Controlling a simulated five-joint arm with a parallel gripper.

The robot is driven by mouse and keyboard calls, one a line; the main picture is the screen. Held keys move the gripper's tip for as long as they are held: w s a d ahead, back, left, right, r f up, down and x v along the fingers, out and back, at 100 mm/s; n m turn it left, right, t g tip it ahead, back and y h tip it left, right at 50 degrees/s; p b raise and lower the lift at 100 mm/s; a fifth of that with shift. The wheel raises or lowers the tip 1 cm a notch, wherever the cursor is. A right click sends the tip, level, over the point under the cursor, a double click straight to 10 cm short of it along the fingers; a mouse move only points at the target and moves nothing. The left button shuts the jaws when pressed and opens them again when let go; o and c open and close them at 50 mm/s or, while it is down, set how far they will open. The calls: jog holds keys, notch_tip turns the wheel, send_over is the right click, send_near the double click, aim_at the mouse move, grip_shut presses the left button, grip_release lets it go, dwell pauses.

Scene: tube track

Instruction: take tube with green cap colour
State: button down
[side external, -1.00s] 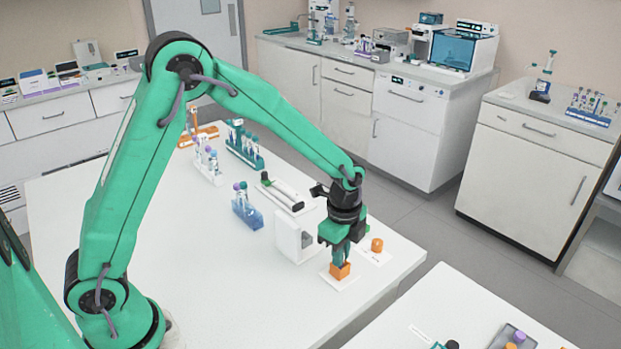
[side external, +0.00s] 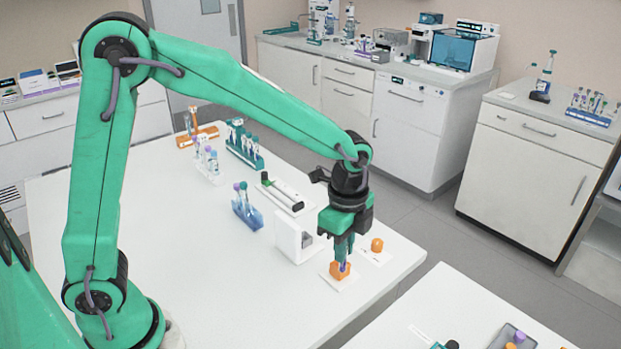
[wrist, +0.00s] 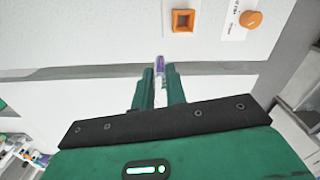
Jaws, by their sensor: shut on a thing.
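My gripper (side external: 343,258) is shut on a slim tube (wrist: 160,68) and points down near the front right of the white table. The tube's clear body and purple end stick out past the fingertips in the wrist view; the rest is hidden between the fingers, and I see no green cap on it. In the side view its purple end (side external: 344,267) shows in front of the orange square holder (side external: 337,274). The holder's opening looks empty in the wrist view (wrist: 183,20).
An orange round piece (side external: 377,245) lies on a labelled card right of the gripper. A white box-like stand (side external: 291,240) is close on the left. A blue rack (side external: 246,212) and further tube racks (side external: 243,147) stand farther back. The table's front left is clear.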

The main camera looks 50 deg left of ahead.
jog(key=s+d+r, duration=0.3)
jog(key=s+d, duration=0.1)
jog(key=shift+r, duration=0.25)
jog(key=shift+d, duration=0.1)
dwell(0.4)
